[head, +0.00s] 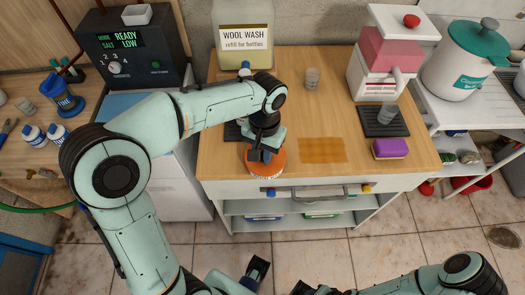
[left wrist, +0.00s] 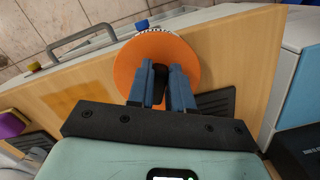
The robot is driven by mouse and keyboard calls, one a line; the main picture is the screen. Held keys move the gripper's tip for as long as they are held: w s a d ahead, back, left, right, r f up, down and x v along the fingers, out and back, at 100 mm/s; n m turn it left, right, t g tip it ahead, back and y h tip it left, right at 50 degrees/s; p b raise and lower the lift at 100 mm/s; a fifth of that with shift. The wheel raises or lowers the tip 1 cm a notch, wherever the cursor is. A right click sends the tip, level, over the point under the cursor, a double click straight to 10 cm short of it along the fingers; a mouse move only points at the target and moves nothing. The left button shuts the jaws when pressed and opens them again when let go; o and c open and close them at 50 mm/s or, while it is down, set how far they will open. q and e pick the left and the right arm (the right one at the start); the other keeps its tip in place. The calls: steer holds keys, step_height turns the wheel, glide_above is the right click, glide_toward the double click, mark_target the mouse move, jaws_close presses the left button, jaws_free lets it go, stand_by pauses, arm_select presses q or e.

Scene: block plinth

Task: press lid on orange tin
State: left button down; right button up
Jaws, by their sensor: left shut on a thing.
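The orange tin (head: 277,168) stands at the front left of the wooden worktop, with white lettering on its front side. In the left wrist view, its round orange top (left wrist: 186,55) fills the area beyond the fingers. My left gripper (head: 263,155) is directly over the tin, pointing down. Its blue-grey fingers (left wrist: 160,88) are shut on a dark upright piece, seemingly the lid's knob. The seam between lid and tin is hidden, so I cannot tell how the lid sits. Part of my right arm (head: 465,277) shows at the bottom right; its gripper's state is unclear.
An orange-brown patch (head: 322,150) lies right of the tin, with a purple-and-yellow sponge (head: 391,149) beyond. A wool wash container (head: 243,40) and a pink-and-white machine (head: 385,50) stand at the back. A drawer handle (head: 320,191) projects below the front edge.

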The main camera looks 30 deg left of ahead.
arm_select(q)
steer(key=shift+f, duration=0.3)
arm_select(e)
steer(key=shift+f, duration=0.15)
stand_by(0.3)
arm_select(q)
steer(key=shift+c, duration=2.4)
jaws_free()
steer(key=shift+r, duration=0.1)
steer(key=shift+r+p, duration=1.85)
steer(key=shift+r, duration=0.65)
steer(key=shift+f, duration=0.1)
arm_select(e)
steer(key=r, duration=0.1)
steer(key=w+r, duration=0.1)
steer(key=r, duration=0.2)
steer(key=shift+w+r, duration=0.1)
steer(key=shift+w, duration=0.2)
steer(key=shift+s, duration=0.15)
